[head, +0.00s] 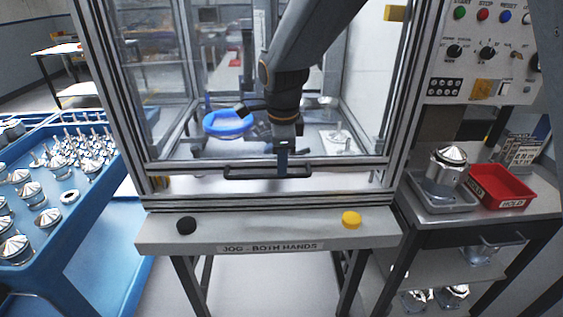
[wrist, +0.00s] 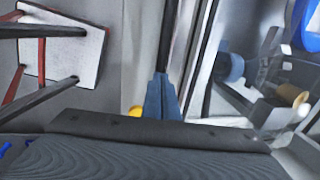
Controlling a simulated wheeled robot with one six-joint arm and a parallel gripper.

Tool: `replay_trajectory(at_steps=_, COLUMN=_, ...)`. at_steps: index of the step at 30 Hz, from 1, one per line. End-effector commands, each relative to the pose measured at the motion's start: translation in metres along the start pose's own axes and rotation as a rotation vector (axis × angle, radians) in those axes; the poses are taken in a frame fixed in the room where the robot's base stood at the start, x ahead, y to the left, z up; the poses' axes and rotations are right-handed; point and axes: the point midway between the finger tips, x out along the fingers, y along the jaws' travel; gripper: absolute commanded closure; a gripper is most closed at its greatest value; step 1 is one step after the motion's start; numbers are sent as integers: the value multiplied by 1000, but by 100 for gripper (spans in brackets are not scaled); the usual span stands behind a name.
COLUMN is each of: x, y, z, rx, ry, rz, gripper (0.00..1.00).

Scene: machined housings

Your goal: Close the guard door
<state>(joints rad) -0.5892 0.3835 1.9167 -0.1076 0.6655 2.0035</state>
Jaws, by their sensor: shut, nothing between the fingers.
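The guard door (head: 215,167) is a clear panel in a metal frame on the front of the machine enclosure. A gap shows between its bottom rail and the sill (head: 270,201). A black bar handle (head: 240,174) runs along the bottom rail. My gripper (head: 283,174) points down in front of the door, at the middle of the handle. Its blue fingers (wrist: 160,98) are together with nothing between them. In the wrist view a dark bar (wrist: 173,35) lies just past the fingertips; I cannot tell whether they touch it.
Below the door is a ledge (head: 300,240) with a black button (head: 186,226) and a yellow button (head: 352,220). A blue cart (head: 60,270) with machined parts stands left. A side table (head: 500,215) with a red bin (head: 500,187) stands right, under a control panel (head: 475,50).

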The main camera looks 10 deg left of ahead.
Motion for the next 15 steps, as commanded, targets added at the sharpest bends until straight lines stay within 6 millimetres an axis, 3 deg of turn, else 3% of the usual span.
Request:
replay_trajectory(at_steps=10, x=2, y=0, z=0, rx=0, ry=0, rz=0, gripper=100)
replay_trajectory(at_steps=15, x=22, y=4, z=0, rx=-1, ry=1, rz=2, gripper=100)
